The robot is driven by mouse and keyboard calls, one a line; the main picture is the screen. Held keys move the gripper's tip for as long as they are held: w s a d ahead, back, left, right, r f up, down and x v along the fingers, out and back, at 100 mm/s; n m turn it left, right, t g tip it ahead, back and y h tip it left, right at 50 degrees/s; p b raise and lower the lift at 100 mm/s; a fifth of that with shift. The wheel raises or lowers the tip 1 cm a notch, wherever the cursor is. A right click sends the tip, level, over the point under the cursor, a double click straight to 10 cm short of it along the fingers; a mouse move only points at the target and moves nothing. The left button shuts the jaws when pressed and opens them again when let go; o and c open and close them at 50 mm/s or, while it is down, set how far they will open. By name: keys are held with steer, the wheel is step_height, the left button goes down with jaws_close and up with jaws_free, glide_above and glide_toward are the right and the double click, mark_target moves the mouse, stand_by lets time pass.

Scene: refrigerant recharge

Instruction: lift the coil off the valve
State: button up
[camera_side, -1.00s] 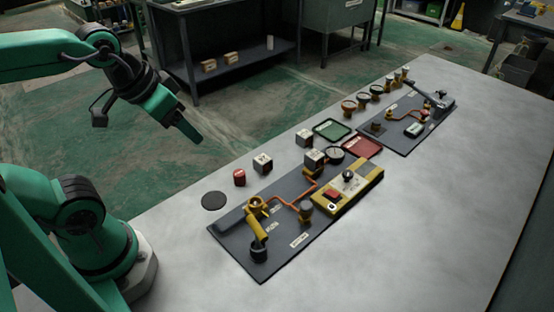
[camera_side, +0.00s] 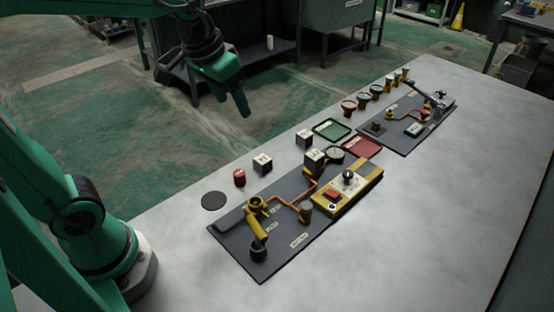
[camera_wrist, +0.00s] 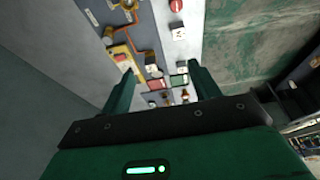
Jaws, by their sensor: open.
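The coil appears to be the dark cube with a pale labelled top (camera_side: 315,158) seated on copper-coloured piping on the near dark board (camera_side: 285,185). The valve beneath it is mostly hidden by the cube. The same cube shows in the wrist view (camera_wrist: 152,71), between my fingers in the picture but well beyond them. Two similar cubes stand on the bare table beside the board, one nearer (camera_side: 262,163) and one farther (camera_side: 304,138). My gripper (camera_side: 239,101) is open and empty, high up, left of and behind the coil in the side view, touching nothing.
A yellow panel with a red button and black knob (camera_side: 347,188) adjoins the coil. A second board (camera_side: 400,135) stands farther back. The table's right side is clear.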

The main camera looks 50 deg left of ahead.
steer(key=w+d+f+g, duration=0.1)
steer(key=w+f, duration=0.1)
steer(key=w, duration=0.4)
steer(key=w+d+f+g, duration=0.1)
steer(key=w+d+f, duration=0.1)
steer(key=w, duration=0.3)
steer(key=g, duration=0.2)
glide_above(315, 154)
step_height(315, 154, down, 10)
steer(key=shift+s+f, duration=0.1)
steer(key=shift+w+d+f, duration=0.1)
steer(key=shift+w+f, duration=0.15)
steer(key=shift+f, duration=0.1)
steer(key=shift+s+f, duration=0.15)
steer(key=shift+f, duration=3.8)
steer(key=c, duration=1.1)
steer(key=shift+o, duration=0.2)
steer(key=shift+r, duration=0.25)
